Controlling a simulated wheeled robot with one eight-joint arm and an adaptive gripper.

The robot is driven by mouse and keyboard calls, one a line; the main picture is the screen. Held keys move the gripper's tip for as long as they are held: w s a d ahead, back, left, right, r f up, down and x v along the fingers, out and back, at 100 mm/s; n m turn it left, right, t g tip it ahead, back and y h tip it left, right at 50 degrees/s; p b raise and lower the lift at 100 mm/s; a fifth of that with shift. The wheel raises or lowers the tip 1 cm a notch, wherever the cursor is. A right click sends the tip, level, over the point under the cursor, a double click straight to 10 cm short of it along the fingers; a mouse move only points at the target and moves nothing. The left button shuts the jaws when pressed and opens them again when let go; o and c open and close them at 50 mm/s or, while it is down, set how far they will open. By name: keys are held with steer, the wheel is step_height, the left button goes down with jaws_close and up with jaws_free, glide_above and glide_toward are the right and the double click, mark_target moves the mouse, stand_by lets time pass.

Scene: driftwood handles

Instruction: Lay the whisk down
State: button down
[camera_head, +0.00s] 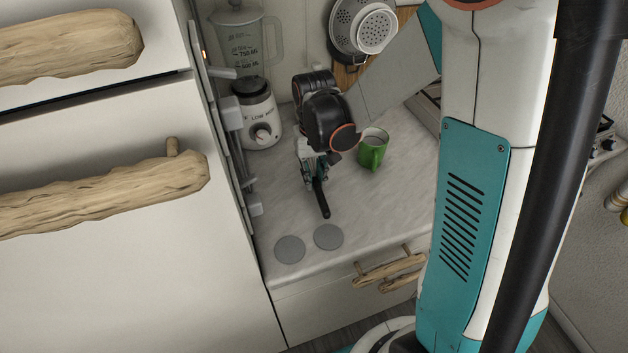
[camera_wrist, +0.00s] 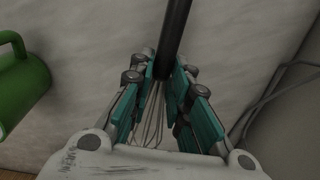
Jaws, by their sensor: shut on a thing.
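My gripper (camera_head: 314,170) is over the marble-look counter (camera_head: 285,210), between the blender and the green mug. Its teal fingers (camera_wrist: 166,93) are shut on the whisk. The whisk's black handle (camera_head: 321,198) points toward the counter's front edge in the head view. In the wrist view the handle (camera_wrist: 174,40) runs up out of the picture, and the wire loops (camera_wrist: 152,122) lie between the fingers. I cannot tell whether the whisk touches the counter.
A green mug (camera_head: 373,150) stands right of my gripper; it also shows in the wrist view (camera_wrist: 18,80). A blender (camera_head: 257,115) stands at the back left. Two grey discs (camera_head: 290,249) lie near the front edge. Colanders (camera_head: 365,28) hang behind. A cable (camera_wrist: 270,95) lies at right.

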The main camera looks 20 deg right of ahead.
steer(key=shift+f, duration=0.9)
steer(key=shift+f+b, duration=0.15)
steer(key=shift+b, duration=0.15)
steer(key=c, duration=1.5)
jaws_free()
